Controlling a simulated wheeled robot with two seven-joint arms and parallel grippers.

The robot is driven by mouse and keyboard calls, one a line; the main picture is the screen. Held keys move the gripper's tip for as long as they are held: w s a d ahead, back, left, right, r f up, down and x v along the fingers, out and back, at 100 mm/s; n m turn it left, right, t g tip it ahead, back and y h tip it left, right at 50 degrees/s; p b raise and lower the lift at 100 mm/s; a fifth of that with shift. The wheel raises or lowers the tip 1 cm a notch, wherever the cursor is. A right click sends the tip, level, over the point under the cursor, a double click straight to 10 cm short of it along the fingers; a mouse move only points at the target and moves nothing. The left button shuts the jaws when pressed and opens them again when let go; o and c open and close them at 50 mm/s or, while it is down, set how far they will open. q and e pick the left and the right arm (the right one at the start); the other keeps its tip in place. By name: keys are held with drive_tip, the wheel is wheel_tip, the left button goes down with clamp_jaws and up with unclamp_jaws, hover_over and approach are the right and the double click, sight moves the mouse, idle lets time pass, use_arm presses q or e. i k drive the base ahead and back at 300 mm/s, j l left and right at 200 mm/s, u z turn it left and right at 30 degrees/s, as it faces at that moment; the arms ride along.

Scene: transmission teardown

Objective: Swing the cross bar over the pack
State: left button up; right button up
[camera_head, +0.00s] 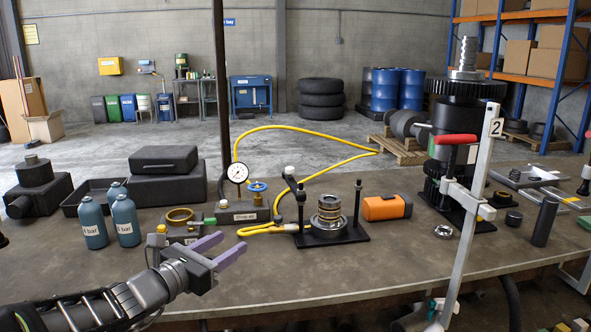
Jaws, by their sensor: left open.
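The pack (329,214) is a short upright stack of metal rings on a small black press stand (335,237), in the middle of the bench. A thin post stands on each side of it. A short dark bar (291,183) with a light round end sits at the top of the left post and looks to be the cross bar, turned away from the pack; its exact shape is hard to tell. My left gripper (232,243), with purple fingers, is open and empty in front of the bench items, left of the stand and apart from it. My right gripper is not in view.
A gauge (238,173) and pump block (237,212) with a yellow hose (258,229) stand left of the stand. An orange cylinder (387,207) lies right of it. A tall bar clamp (473,215) rises at the right. The bench front (330,275) is clear.

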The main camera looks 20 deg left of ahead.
sight(291, 181)
drive_tip(key=i, duration=1.1)
